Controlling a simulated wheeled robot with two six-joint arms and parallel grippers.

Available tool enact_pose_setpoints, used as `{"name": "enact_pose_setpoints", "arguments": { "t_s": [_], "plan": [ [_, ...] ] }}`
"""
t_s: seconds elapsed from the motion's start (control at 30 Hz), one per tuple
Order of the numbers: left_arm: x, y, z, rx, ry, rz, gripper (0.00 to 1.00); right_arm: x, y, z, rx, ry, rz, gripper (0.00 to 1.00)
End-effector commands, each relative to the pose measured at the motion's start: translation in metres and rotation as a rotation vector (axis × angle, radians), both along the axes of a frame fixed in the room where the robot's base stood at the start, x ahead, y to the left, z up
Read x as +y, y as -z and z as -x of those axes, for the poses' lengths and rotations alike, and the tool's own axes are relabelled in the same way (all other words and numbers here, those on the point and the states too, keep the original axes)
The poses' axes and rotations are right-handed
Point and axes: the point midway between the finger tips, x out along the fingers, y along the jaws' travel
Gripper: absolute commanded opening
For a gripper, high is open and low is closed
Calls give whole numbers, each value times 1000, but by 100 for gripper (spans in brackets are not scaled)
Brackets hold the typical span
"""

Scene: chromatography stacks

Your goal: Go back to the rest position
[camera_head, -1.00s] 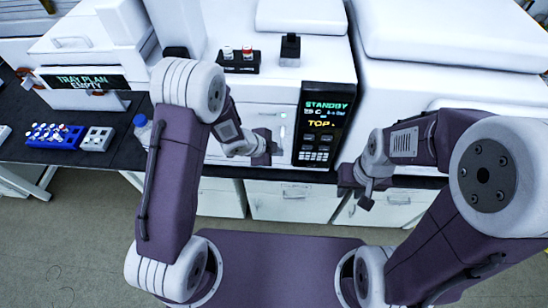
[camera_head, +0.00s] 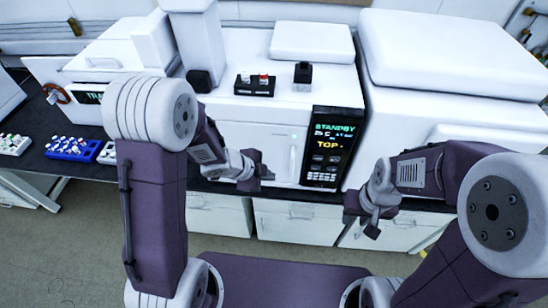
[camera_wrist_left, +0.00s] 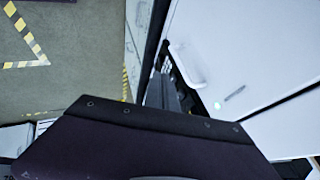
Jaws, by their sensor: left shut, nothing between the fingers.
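My left gripper (camera_head: 258,168) is shut and empty. It hangs in front of the white instrument's lower front, left of the display panel (camera_head: 331,148), touching nothing that I can see. My right gripper (camera_head: 366,222) hangs free in front of the bench edge, right of and below the panel. Its fingertips are small and dark, so I cannot tell its opening. In the left wrist view a dark purple part of my arm fills the lower middle, and the instrument's white front with its handle (camera_wrist_left: 187,65) lies beyond.
A small black rack (camera_head: 254,87) with vials and a black block (camera_head: 303,73) stand on the instrument's ledge. A blue vial rack (camera_head: 72,149) and a white rack (camera_head: 14,144) stand on the dark bench at left. Open floor (camera_head: 90,250) lies in front.

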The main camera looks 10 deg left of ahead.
Motion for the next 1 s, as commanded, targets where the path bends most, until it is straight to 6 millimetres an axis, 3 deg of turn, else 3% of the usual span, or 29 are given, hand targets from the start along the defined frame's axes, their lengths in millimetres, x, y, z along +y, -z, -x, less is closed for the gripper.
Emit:
{"name": "enact_pose_setpoints", "arguments": {
  "t_s": [0.2, 0.33, 0.4, 0.47, 0.57, 0.6, 0.7, 0.8, 0.9, 1.0],
  "plan": [
    [0, 4, -1, -1, 0, 0, 0, 0, 4, 0, 0, 0, 0, 32],
    [4, -2, -18, -97, -42, 12, 0, 0, 38, 0, 0, 0, 0, 32],
    [33, -9, -29, -120, -254, 12, 0, 0, 57, 0, 1, 0, 0, 32],
    [65, -9, -26, -77, -493, 14, 0, 0, 66, 0, 1, 0, 0, 32],
    [108, 4, 7, 82, -896, 47, 0, 0, 76, 0, 0, 0, 0, 32],
    [118, 11, 28, 170, -1045, 65, 0, 0, 77, 0, 0, 0, 0, 32],
    [122, 25, 82, 410, -1346, 99, 0, 0, 74, 0, 0, 0, 0, 32],
    [114, 35, 118, 584, -1509, 101, 0, 0, 73, 0, 0, 0, 0, 32],
    [111, 37, 133, 652, -1569, 87, 0, 0, 73, 0, 0, 0, 0, 32],
    [111, 37, 133, 653, -1577, 87, 0, 0, 73, 0, 0, 0, 0, 32]
  ]
}}
